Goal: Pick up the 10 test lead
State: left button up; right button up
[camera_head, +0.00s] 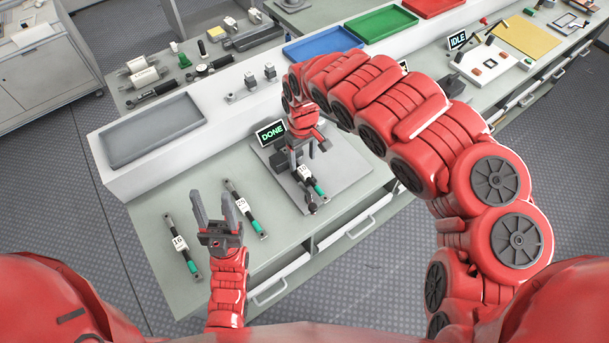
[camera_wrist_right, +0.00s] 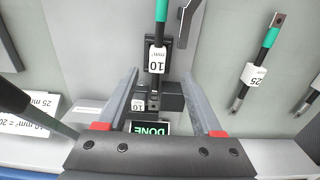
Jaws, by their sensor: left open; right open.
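The 10 test lead (camera_head: 304,172), with a white "10" label and a green sleeve, lies at the tester under the DONE display (camera_head: 270,132). In the right wrist view the lead (camera_wrist_right: 157,60) runs lengthwise from the top, its lower end at a dark fixture (camera_wrist_right: 172,97). My right gripper (camera_head: 308,153) is open above the fixture; in its wrist view its fingers (camera_wrist_right: 160,78) stand on both sides of the lead, apart from it. Whether they are at the lead's height is unclear. My left gripper (camera_head: 213,196) is open and empty over the bench front.
The 16 lead (camera_head: 180,243) and 25 lead (camera_head: 242,207) lie near my left gripper; the 25 lead also shows in the right wrist view (camera_wrist_right: 256,75). A grey tray (camera_head: 152,130) is at the back left. Blue (camera_head: 322,45), green (camera_head: 381,23) and red bins stand further back.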

aim_at(304, 171)
jog(key=shift+w+f, duration=0.1)
jog(key=shift+f, duration=0.4)
jog(key=shift+d+f+p, duration=0.1)
jog(key=shift+f+p, duration=0.2)
jog(key=shift+p, duration=0.15)
notch_tip(304, 171, down, 3)
jog(key=shift+f+p, duration=0.1)
jog(key=shift+p, duration=0.45)
jog(key=shift+d+f, duration=0.15)
jog(key=shift+f, duration=0.45)
jog(key=shift+r, duration=0.1)
grip_shut()
